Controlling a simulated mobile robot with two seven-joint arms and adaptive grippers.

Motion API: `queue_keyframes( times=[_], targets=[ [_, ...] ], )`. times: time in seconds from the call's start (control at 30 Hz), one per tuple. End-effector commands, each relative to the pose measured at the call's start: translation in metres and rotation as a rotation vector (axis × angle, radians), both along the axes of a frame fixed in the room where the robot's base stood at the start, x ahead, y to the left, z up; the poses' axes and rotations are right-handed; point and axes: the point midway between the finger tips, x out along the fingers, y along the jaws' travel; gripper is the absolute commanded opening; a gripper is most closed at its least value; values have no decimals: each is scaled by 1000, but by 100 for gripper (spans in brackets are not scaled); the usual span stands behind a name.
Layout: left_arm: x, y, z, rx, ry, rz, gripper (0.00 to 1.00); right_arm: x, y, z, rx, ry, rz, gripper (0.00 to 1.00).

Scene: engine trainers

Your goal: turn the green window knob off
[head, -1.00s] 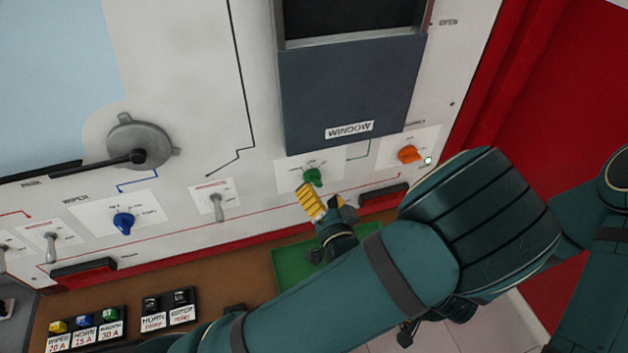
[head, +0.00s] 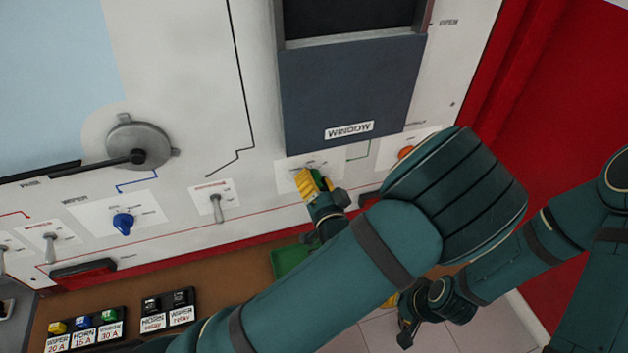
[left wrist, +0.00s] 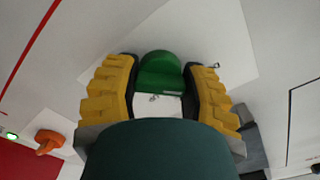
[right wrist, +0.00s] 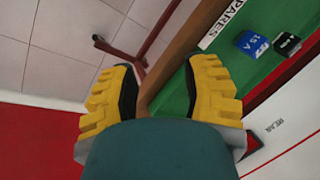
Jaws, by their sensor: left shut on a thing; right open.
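The green window knob (head: 317,177) sits on a white label plate on the panel, below the sign reading WINDOW. In the left wrist view the knob (left wrist: 160,75) stands between the two yellow fingers of my left gripper (left wrist: 160,85), which is shut on it. In the head view my left gripper (head: 313,183) covers part of the knob, and its pointer setting cannot be read. My right gripper (right wrist: 165,85) is open and empty, low by the green SPARES tray (right wrist: 262,65).
An orange knob (head: 406,152) is right of the green knob, partly behind my left arm. A toggle switch (head: 217,207) and a blue knob (head: 123,223) are to the left. The grey window panel (head: 350,85) is above. Fuses and relays (head: 85,325) stand on the shelf below.

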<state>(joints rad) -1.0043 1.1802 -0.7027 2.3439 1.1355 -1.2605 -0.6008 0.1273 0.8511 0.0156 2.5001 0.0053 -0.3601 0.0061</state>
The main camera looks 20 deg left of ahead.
Motion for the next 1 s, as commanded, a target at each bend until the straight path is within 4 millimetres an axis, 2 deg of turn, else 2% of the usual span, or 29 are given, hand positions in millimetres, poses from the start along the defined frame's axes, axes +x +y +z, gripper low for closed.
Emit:
queue_keyframes(
  times=[0.37,1.0],
  targets=[
    [0,0,2,80,54,0,8,3,-1,11,-2,-6,-6,47],
    [0,0,1,496,336,-1,8,13,-3,51,-5,-31,-24,47]
  ],
)
